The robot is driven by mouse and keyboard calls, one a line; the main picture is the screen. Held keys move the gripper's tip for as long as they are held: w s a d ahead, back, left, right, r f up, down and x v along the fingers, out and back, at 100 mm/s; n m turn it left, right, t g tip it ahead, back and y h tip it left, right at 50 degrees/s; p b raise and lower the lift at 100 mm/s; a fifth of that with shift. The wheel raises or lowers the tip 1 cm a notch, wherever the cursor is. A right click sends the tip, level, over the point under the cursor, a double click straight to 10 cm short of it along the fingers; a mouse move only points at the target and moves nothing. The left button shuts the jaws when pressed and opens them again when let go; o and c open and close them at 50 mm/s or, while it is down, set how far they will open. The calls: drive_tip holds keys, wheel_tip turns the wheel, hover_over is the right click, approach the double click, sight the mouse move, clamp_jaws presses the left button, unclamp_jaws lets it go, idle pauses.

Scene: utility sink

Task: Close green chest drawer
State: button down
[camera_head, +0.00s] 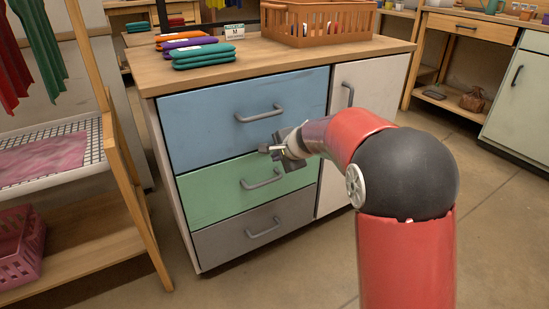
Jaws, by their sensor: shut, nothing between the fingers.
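The green drawer (222,192) is the middle of three stacked drawers in the wooden-topped chest. It has a grey bar handle (262,180). Its front looks about level with the drawers above and below; I cannot tell a small gap from this angle. My gripper (266,149) is shut and empty, pointing left. In the picture it lies over the seam between the blue drawer and the green drawer, just above the green drawer's handle. I cannot tell whether it touches a front. The gripper and wrist hide part of the green drawer's upper right.
The blue drawer (215,105) above and the grey drawer (228,238) below look shut. A pale cabinet door (370,88) is to the right. A wooden rack (135,200) stands close on the left. Folded cloths (203,57) and an orange crate (325,22) sit on top. Floor is clear at right.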

drive_tip(key=s+d+r+n+p, duration=0.2)
drive_tip(key=s+d+r, duration=0.15)
drive_tip(key=s, duration=0.35)
drive_tip(key=s+d+r+n+g+h+p, duration=0.1)
drive_tip(key=s+d+r, duration=0.2)
drive_tip(key=s+r, duration=0.3)
drive_tip(key=s+d+r+n+p, duration=0.2)
drive_tip(key=s+d+r, duration=0.2)
drive_tip(key=s, duration=0.3)
drive_tip(key=s+d+n+h+p, duration=0.1)
drive_tip(key=s+d+n+h, duration=0.1)
drive_tip(key=s, duration=0.8)
drive_tip(key=s+d+f+n+g+h+p, duration=0.1)
drive_tip(key=s+d+n, duration=0.3)
drive_tip(key=s, duration=0.5)
drive_tip(key=d+h+p, duration=0.1)
drive_tip(key=d, duration=0.1)
drive_tip(key=shift+s+d+f, duration=0.3)
drive_tip(key=shift+s+d, duration=0.05)
drive_tip(key=shift+d, duration=0.05)
